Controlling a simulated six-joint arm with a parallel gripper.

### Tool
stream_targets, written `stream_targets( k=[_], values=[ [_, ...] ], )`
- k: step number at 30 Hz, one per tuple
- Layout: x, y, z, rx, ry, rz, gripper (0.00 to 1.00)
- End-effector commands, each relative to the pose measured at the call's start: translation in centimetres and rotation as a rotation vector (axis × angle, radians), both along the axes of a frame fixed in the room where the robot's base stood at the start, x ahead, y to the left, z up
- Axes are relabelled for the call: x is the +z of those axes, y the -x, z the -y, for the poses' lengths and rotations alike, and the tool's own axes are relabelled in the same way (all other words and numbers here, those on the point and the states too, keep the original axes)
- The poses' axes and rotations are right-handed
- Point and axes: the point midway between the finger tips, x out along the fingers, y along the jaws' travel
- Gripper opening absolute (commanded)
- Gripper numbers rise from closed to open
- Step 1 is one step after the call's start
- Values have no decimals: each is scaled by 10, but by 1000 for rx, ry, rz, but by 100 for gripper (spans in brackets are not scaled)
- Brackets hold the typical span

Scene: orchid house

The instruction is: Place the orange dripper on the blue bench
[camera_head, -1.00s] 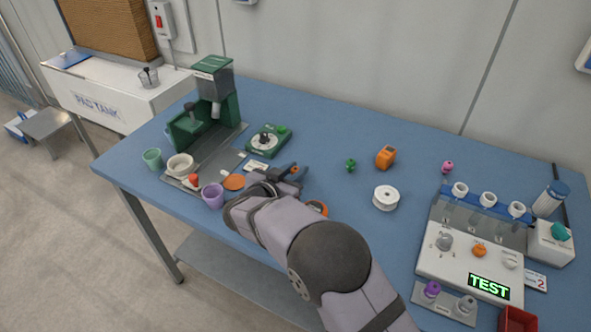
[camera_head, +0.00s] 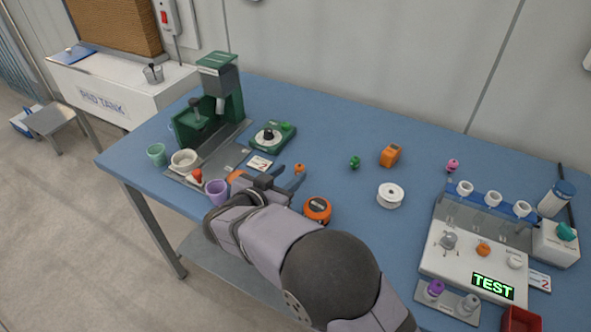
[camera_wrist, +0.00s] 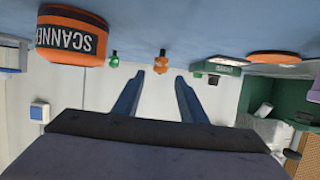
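The small orange dripper (camera_head: 299,168) stands on the blue bench (camera_head: 330,122), just beyond my fingertips. In the wrist view the orange dripper (camera_wrist: 160,63) shows ahead, centred between the two fingers, with a visible gap. My gripper (camera_head: 288,175) is open and empty, low over the bench; its spread blue fingers also show in the wrist view (camera_wrist: 160,76). A second orange dripper-like piece (camera_head: 483,249) sits on the white test unit at the right.
An orange scanner (camera_head: 317,209) stands close to the right of my gripper. A purple cup (camera_head: 216,192) and an orange disc (camera_head: 237,177) are at its left. A green dripper (camera_head: 354,162) and a white spool (camera_head: 390,195) stand farther right. The bench's back middle is clear.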

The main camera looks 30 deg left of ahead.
Motion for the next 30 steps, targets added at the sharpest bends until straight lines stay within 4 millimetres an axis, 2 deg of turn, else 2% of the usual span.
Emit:
stream_targets(
  k=[1,6,12,28,30],
  values=[
    [3,10,-1,4,-1,0,38],
    [12,33,-1,2,-1,0,38],
    [17,47,0,0,-1,0,38],
    [18,50,0,0,0,0,38],
    [21,46,1,3,-6,0,38]
  ],
)
